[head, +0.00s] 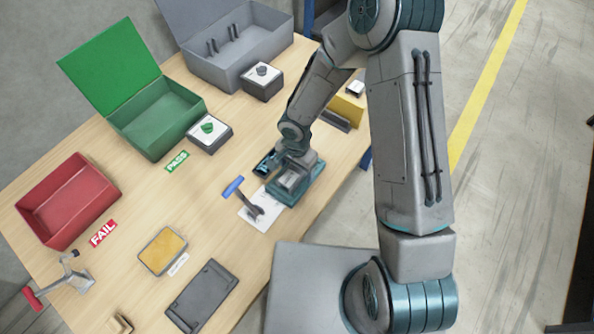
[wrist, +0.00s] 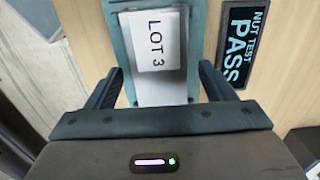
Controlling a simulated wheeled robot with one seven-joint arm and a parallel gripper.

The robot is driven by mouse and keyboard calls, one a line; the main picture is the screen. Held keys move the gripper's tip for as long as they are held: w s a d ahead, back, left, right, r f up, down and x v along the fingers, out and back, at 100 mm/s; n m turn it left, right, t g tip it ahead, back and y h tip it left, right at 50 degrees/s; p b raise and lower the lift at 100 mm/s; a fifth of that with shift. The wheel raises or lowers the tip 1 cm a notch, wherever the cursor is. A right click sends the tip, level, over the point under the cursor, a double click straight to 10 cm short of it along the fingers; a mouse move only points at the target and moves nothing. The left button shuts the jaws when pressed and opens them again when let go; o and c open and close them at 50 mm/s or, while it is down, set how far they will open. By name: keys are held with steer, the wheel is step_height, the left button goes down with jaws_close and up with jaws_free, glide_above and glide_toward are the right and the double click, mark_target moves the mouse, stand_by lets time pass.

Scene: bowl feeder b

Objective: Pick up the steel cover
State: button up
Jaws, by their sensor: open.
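My gripper (head: 297,165) points down over a teal fixture (head: 312,190) near the table's right edge. In the wrist view its two dark fingers stand wide apart, with the gripper (wrist: 161,85) open. A pale grey metal-looking plate (wrist: 164,92), probably the steel cover, lies on the teal fixture (wrist: 117,38) between the fingers. A white card reading LOT 3 (wrist: 159,42) lies at the plate's upper part. I cannot tell whether the fingers touch the plate. In the head view my arm and gripper partly hide the fixture.
A NUT TEST PASS display (wrist: 243,47) stands close right of the fingers. Green (head: 150,130), red (head: 70,205) and grey (head: 235,60) open boxes stand on the table. A dark tray (head: 202,295) lies in front.

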steer(key=c, duration=1.4)
steer(key=shift+r, duration=0.1)
